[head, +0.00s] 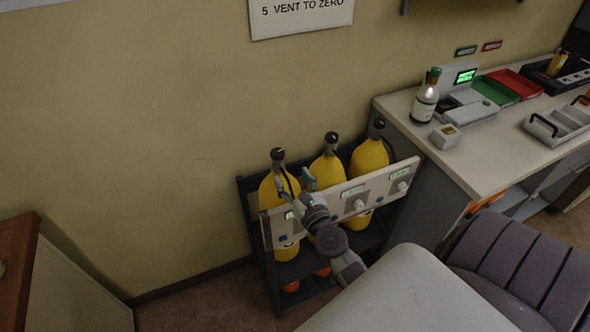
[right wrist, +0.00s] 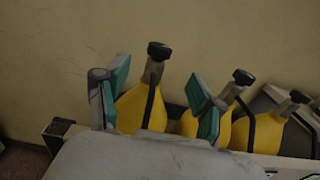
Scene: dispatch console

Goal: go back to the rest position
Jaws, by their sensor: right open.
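My right gripper (head: 296,184) is open in front of the rack of yellow cylinders, near the left end of its pale panel (head: 335,202). In the right wrist view its two teal-padded fingers (right wrist: 156,100) stand apart. The neck of the leftmost yellow cylinder (head: 267,190) shows between them; I cannot tell how far behind them it is. Nothing is seen held. My arm hides part of the panel's left side. My left gripper is not in view.
The dark rack (head: 246,205) holds the middle cylinder (head: 326,168) and right cylinder (head: 369,157). A brown-topped cabinet (head: 14,262) stands at left. Floor shows between cabinet and rack.

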